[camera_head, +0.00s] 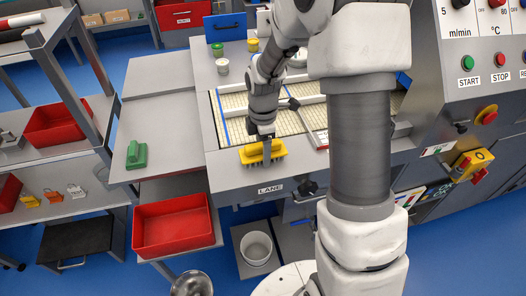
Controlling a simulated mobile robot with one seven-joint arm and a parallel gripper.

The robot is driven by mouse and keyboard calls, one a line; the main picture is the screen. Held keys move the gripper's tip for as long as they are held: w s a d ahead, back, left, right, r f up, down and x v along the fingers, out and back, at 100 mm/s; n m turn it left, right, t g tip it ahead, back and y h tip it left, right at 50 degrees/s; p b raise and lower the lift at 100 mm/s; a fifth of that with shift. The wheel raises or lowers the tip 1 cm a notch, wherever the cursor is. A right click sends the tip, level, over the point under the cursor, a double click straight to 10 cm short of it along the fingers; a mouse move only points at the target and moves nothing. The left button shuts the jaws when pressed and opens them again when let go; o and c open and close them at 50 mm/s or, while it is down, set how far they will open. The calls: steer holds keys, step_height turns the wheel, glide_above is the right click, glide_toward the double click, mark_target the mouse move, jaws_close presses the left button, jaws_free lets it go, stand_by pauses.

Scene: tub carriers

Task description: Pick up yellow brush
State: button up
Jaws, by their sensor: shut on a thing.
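The yellow brush (262,153) is at the front edge of the grey machine table, near the LANE label. It has a yellow block body with bristles along its lower side. My gripper (264,147) points down at it from above and is shut on its upper part. The fingers hide part of the brush's top. I cannot tell whether the bristles touch the table.
A green brush (137,154) lies on the grey side table at left. A red bin (172,226) sits below it. A meshed conveyor bed (237,120) lies behind my gripper. A control panel (488,60) stands at right. A white bucket (257,248) stands below the table.

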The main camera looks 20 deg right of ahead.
steer(key=shift+r, duration=0.1)
steer(key=shift+r, duration=0.5)
steer(key=r, duration=0.2)
steer(key=d+r, duration=0.1)
steer(key=shift+d+r, duration=0.2)
steer(key=shift+r, duration=0.2)
steer(key=d+r, duration=0.6)
steer(key=d, duration=0.4)
steer(key=shift+d, duration=0.15)
steer(key=o, duration=0.8)
steer(key=c, duration=0.5)
